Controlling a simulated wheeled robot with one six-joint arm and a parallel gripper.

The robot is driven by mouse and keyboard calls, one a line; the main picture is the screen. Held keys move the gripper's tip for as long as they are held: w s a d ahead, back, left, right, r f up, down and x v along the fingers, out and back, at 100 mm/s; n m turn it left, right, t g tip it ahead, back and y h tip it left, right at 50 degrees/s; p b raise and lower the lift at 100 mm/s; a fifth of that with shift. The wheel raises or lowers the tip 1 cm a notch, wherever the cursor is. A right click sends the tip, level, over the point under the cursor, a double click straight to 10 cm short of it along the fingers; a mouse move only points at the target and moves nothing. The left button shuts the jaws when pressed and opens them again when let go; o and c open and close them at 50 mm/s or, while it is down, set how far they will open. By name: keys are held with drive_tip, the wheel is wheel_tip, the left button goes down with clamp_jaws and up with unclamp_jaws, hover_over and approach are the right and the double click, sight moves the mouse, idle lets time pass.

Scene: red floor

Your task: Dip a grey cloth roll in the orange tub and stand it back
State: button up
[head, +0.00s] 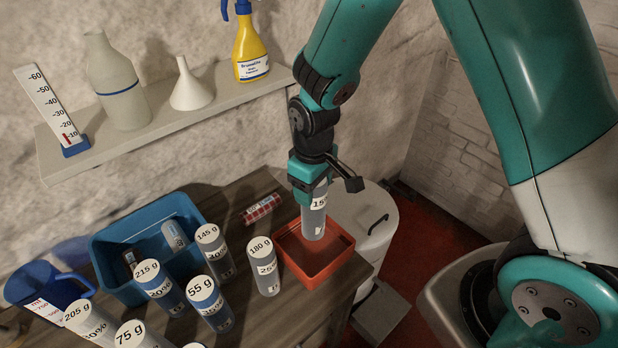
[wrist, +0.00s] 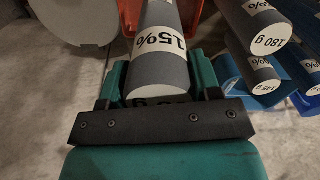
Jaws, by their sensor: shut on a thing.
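My gripper (head: 308,185) is shut on a grey cloth roll (head: 315,218) with a white 15% label. The roll is upright, and its lower end shows within the opening of the orange tub (head: 290,262); I cannot tell how deep it is or whether it touches the bottom. In the wrist view the grey roll (wrist: 157,70) sits between the jaws, with the orange tub (wrist: 207,18) behind it. Another grey roll (head: 267,280), marked 180 g, stands just left of the tub. A grey roll marked 145 g (head: 217,262) stands further left.
Blue rolls marked 215 g (head: 165,295) and 55 g (head: 213,312) stand close by on the wooden table (head: 275,325). A blue bin (head: 110,280) holds small items. A white lidded bin (head: 365,235) stands right.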

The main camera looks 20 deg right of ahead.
sight(312, 213)
wheel_tip(312, 213, down, 9)
drive_tip(key=b, duration=0.7)
drive_tip(key=shift+a+r, duration=0.1)
drive_tip(key=shift+r, duration=0.15)
idle(1.2)
wheel_tip(312, 213, up, 9)
drive_tip(key=p, duration=0.8)
drive_tip(key=shift+r, duration=0.15)
drive_tip(key=shift+s, duration=0.1)
idle(0.5)
